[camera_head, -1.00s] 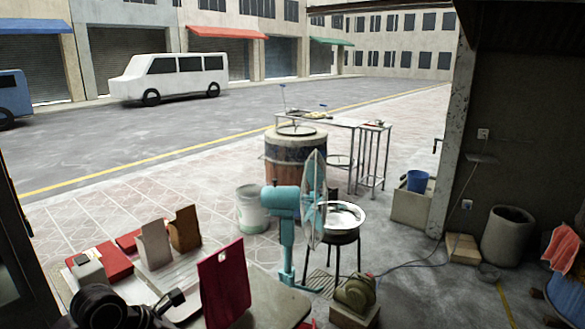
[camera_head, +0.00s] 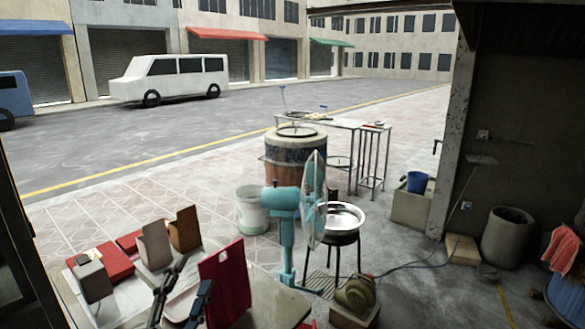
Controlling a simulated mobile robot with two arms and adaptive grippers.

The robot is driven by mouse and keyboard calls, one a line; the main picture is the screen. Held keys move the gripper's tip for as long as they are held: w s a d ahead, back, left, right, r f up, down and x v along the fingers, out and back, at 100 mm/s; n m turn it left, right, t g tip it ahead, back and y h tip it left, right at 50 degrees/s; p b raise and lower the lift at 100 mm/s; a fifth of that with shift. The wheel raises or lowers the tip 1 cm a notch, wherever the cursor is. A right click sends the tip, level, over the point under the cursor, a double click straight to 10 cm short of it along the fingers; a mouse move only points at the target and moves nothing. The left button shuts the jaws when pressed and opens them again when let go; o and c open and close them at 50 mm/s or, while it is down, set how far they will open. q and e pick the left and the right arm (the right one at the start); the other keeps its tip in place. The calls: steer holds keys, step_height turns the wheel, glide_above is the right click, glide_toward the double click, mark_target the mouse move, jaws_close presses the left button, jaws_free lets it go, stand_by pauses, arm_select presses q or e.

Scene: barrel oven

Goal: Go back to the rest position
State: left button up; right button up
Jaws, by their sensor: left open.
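My left gripper (camera_head: 191,275) shows at the bottom left, in front of the cluttered table. Its two dark fingers point up and stand apart, with nothing seen between them. The rest of my left arm is below the frame. My right gripper is not in view. The barrel oven (camera_head: 296,150) stands on the pavement beyond the fan.
A red board (camera_head: 226,285) stands just right of my left gripper. A teal fan (camera_head: 285,232) and a metal bowl (camera_head: 343,216) on a stand are farther right.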

arm_select(q)
steer(key=s+a+f+n+g+y, duration=0.3)
steer(key=s+f+n+g, duration=0.2)
steer(key=f, duration=0.6)
steer(key=s+a+f+n+g+y, duration=0.3)
steer(key=s+a+f+n+g, duration=0.15)
steer(key=f, duration=0.55)
steer(key=s+d+f+n+g+h, duration=0.2)
steer(key=s+d+f+g, duration=0.15)
steer(key=s+f, duration=0.4)
steer(key=s+d+f+n+g+h, duration=0.1)
steer(key=s+d+f+g, duration=0.3)
steer(key=s, duration=0.7)
step_height(320, 180, down, 26)
steer(key=s+a+g, duration=0.1)
steer(key=s+g, duration=0.1)
steer(key=s+a+f+g, duration=0.1)
steer(key=s+a+f, duration=0.2)
steer(key=s+f, duration=1.3)
steer(key=shift+s+a, duration=0.15)
steer(key=shift+s, duration=0.2)
